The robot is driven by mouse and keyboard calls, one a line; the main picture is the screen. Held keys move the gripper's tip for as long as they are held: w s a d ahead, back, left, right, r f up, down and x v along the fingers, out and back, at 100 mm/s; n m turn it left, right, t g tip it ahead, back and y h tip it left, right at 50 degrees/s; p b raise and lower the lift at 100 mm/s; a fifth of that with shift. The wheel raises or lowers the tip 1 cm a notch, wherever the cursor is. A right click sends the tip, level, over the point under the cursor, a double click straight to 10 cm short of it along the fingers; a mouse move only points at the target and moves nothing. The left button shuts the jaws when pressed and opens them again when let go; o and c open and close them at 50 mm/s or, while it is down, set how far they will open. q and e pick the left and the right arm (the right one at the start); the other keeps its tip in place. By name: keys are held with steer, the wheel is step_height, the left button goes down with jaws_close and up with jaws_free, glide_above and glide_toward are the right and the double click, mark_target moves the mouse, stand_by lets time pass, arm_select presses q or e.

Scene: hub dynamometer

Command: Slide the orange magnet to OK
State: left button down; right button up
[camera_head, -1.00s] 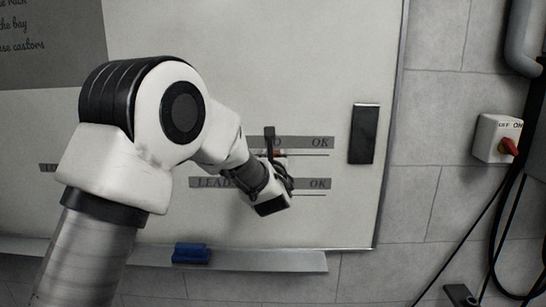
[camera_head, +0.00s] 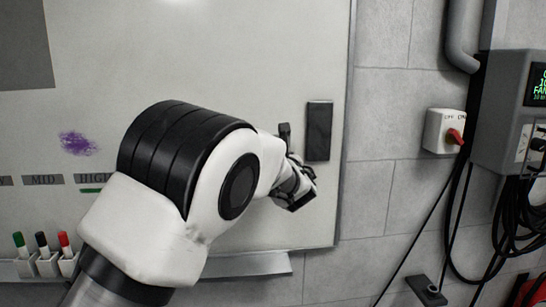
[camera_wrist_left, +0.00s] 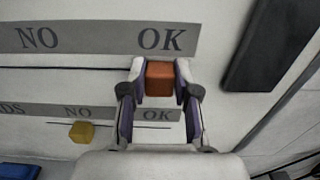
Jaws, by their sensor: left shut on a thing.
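The orange magnet (camera_wrist_left: 159,79) sits between the fingers of my left gripper (camera_wrist_left: 159,90) in the left wrist view. The gripper is shut on it. The magnet is just below the upper strip's OK label (camera_wrist_left: 161,40), at the right end of the thin black line (camera_wrist_left: 75,68). The NO label (camera_wrist_left: 38,38) is to the left. In the head view my left gripper (camera_head: 296,182) is near the board's right side. My arm hides the magnet and both labels there. My right gripper is not in view.
A yellow magnet (camera_wrist_left: 82,131) sits below the lower strip's NO label. A dark block (camera_head: 319,131) is on the board just right of my gripper. Pen holders (camera_head: 46,264) are at lower left. A switch box (camera_head: 444,131) is on the wall.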

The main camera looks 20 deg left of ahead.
mark_target(280, 114)
arm_select(q)
steer(key=c, duration=0.9)
jaws_free()
steer(key=shift+d, duration=0.1)
steer(key=shift+c, duration=0.2)
steer(key=shift+o, duration=0.5)
steer(key=shift+w+d, duration=0.15)
step_height(280, 114, up, 10)
steer(key=shift+f, duration=0.1)
